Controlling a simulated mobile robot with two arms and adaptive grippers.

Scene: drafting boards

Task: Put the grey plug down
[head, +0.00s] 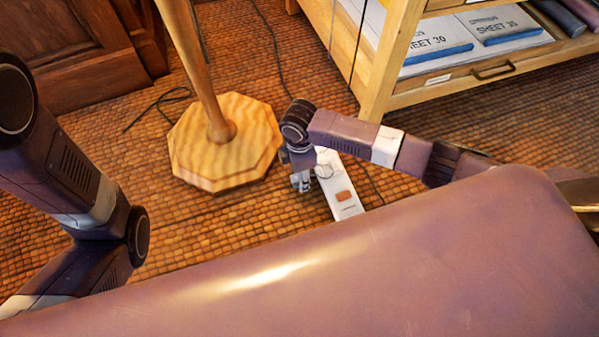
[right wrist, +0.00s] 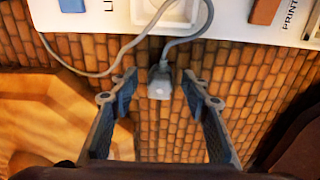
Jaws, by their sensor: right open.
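The grey plug (right wrist: 160,86) is in the right wrist view, between the fingertips of my right gripper (right wrist: 159,76). The fingers are spread, with a gap on each side of the plug. It appears to lie on the woven floor, just beside a white power strip (right wrist: 215,28), and a grey cord rises from it. In the head view my right gripper (head: 302,182) is low by the power strip (head: 340,190); the plug cannot be made out there. My left arm shows at the left, but its gripper is out of view.
A wooden stand with an octagonal base (head: 190,150) is left of my right gripper. A wooden shelf unit (head: 392,60) with paper stacks stands at the back right. Dark cables (head: 278,55) hang and lie nearby. Woven floor (head: 100,130) is bare at left.

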